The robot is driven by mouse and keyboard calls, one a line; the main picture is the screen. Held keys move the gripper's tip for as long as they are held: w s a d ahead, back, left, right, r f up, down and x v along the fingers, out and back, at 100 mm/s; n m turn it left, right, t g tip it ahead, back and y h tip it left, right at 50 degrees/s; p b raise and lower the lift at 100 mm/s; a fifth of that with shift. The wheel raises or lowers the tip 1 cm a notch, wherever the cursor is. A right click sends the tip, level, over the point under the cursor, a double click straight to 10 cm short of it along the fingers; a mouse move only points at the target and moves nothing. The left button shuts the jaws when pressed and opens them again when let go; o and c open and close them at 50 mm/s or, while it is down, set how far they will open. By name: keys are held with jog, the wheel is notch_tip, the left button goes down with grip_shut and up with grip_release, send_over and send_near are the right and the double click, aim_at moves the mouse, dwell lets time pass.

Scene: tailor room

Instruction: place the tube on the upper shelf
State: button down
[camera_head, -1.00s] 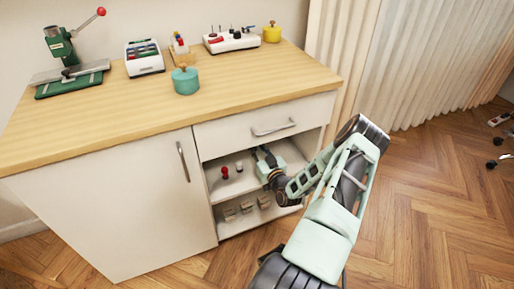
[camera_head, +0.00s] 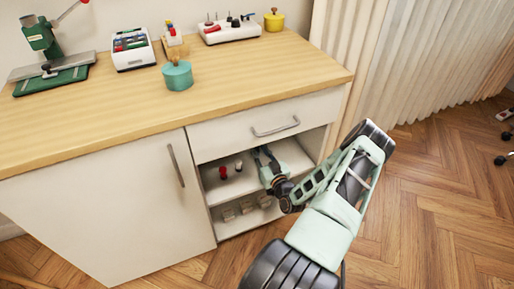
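The upper shelf (camera_head: 234,186) is the top board of the open compartment under the drawer. A small red item (camera_head: 223,173) and a small white item with a dark top (camera_head: 239,165) stand on its left part. I cannot tell whether either is the tube. My gripper (camera_head: 262,155) reaches into the upper compartment, just right of the white item and below the drawer. Its fingers are dark and small, so I cannot tell whether they are open or hold anything.
Several beige blocks (camera_head: 246,206) sit on the lower shelf. The drawer front (camera_head: 235,130) is shut above my gripper. A cupboard door (camera_head: 110,205) closes the left side. The wooden top holds a teal pot (camera_head: 177,75) and other tools.

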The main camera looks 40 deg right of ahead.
jog(key=shift+w+f, duration=0.1)
jog(key=shift+f, duration=0.3)
jog(key=c, duration=1.8)
grip_release()
jog(key=shift+f, duration=0.1)
jog(key=shift+o, duration=0.2)
